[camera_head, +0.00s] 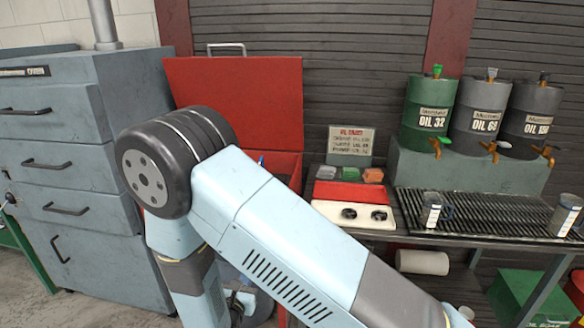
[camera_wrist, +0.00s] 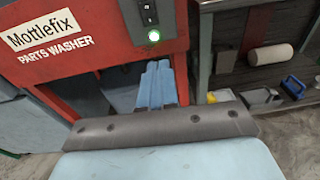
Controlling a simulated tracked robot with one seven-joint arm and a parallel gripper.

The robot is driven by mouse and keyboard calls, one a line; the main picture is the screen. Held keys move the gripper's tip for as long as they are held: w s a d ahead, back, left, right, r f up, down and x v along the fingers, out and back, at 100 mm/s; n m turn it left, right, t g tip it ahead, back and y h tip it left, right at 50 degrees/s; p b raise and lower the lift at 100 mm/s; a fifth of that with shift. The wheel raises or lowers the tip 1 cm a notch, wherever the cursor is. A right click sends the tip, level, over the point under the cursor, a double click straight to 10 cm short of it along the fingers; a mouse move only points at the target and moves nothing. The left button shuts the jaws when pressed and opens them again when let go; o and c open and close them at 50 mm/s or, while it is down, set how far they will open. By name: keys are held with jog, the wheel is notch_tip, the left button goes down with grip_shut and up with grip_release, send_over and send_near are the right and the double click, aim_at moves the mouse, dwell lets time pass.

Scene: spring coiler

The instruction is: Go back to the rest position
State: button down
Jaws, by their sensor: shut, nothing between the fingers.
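My gripper (camera_wrist: 156,84) shows in the wrist view as pale blue fingers beyond a dark bolted bar. The fingers are together, with nothing seen between them. The washer's raised red lid (camera_head: 240,95) stands behind my arm.
A grey drawer cabinet (camera_head: 85,140) stands left of my arm. A bench with a slatted drip grate (camera_head: 480,212) stands at right, holding metal measuring cups (camera_head: 432,212). Oil drums (camera_head: 428,105) stand behind it. A paper roll (camera_wrist: 270,56) and small bins (camera_wrist: 262,97) sit on the lower shelf.

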jog(key=w+d+r+m+g+h, duration=0.25)
jog(key=d+r+m+h, duration=0.2)
jog(key=d+r, duration=0.25)
jog(key=w+d+r+m+g+h, duration=0.2)
jog(key=w+d+r+m+h, duration=0.1)
jog(key=d+r+m, duration=0.3)
jog(key=s+d+r+m+g, duration=0.1)
jog(key=d+r+m+g, duration=0.35)
jog(key=d, duration=0.35)
jog(key=s+d+r+m+g, duration=0.1)
jog(key=d+r+m+g, duration=0.2)
jog(key=d+r, duration=0.3)
jog(key=s+d+r+m+t+y, duration=0.1)
jog(key=s+d+r+m+y, duration=0.8)
jog(key=s+d+r+m, duration=0.3)
jog(key=s+r+m, duration=0.2)
jog(key=s+m, duration=0.2)
jog(key=s, duration=0.1)
jog(key=shift+s+d+r, duration=0.25)
jog(key=shift+s+d, duration=0.15)
